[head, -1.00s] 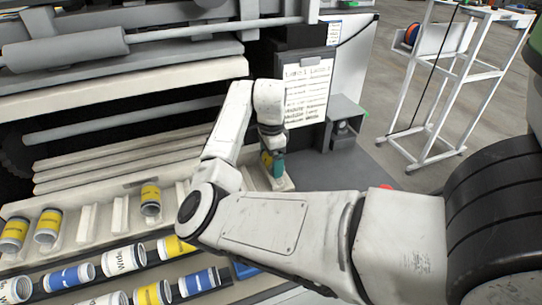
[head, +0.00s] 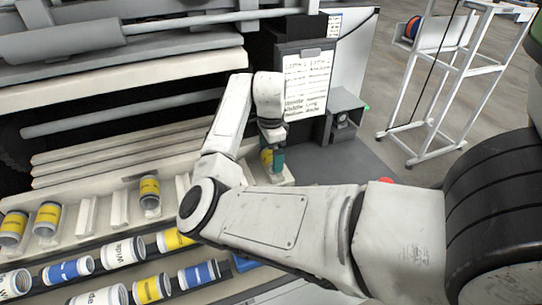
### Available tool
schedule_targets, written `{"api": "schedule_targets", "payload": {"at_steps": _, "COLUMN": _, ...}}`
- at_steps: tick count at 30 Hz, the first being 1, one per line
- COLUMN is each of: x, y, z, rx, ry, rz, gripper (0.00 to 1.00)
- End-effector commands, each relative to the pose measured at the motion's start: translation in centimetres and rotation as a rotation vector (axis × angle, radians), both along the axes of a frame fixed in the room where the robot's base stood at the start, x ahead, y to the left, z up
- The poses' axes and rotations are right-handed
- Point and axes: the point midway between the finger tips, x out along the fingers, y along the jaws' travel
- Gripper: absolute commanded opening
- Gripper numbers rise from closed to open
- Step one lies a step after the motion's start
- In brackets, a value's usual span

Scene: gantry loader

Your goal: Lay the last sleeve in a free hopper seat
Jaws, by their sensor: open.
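My gripper (head: 273,163) is at the right end of the cream hopper tray (head: 284,178), low over it, with teal fingers. The jaws are open. A yellow-banded sleeve (head: 266,158) shows partly beside the fingers, mostly hidden by them. It appears to be at the tray's end seat, though its contact with the seat cannot be seen. Other yellow-banded sleeves lie in the hopper: one (head: 149,190) near the middle, one (head: 47,217) and another (head: 13,228) at the left. Seats between them look empty, with bare cream dividers (head: 87,214). My arm hides part of the tray.
Below the hopper, a dark rack holds several sleeves, including a blue one (head: 68,270) and a white one (head: 123,252). A posted label sheet (head: 307,84) and a grey box (head: 343,112) stand behind my gripper. A white trolley (head: 432,100) is at right.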

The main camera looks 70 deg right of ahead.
Motion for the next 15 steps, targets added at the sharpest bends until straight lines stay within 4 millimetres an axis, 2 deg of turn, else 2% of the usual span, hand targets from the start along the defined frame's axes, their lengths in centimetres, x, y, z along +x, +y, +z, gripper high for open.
{"api": "schedule_targets", "payload": {"at_steps": 9, "x": 0.0, "y": -0.1, "z": 6.0, "rx": -0.002, "ry": -0.002, "rz": -0.002, "gripper": 1.0}}
{"api": "schedule_targets", "payload": {"at_steps": 15, "x": 0.0, "y": 0.0, "z": 8.7, "rx": -0.001, "ry": -0.001, "rz": -0.002, "gripper": 1.0}}
